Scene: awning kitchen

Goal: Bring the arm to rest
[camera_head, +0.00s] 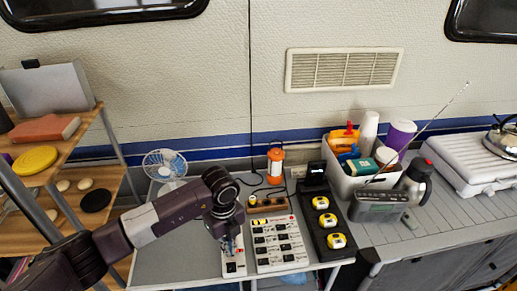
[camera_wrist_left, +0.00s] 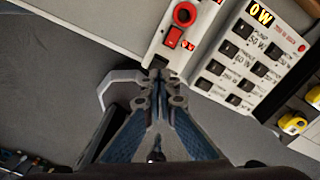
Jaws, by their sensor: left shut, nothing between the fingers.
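My left arm comes in from the left in the head view and bends down at the wrist. My left gripper (camera_head: 231,246) points down over a narrow white switch box (camera_head: 235,269) on the grey table. In the left wrist view the gripper (camera_wrist_left: 158,76) is shut with nothing between its fingers. Its tips are just in front of the switch box (camera_wrist_left: 200,16), which has a round red knob and a red switch. I cannot tell if the tips touch it. My right gripper is not in view.
A wider white switch panel (camera_head: 279,243) is to the right, with a black strip (camera_head: 327,228) bearing yellow parts beyond it. A small fan (camera_head: 164,166) and an orange lamp (camera_head: 275,166) stand behind. A wooden shelf (camera_head: 84,148) is at the left. The table's left part is clear.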

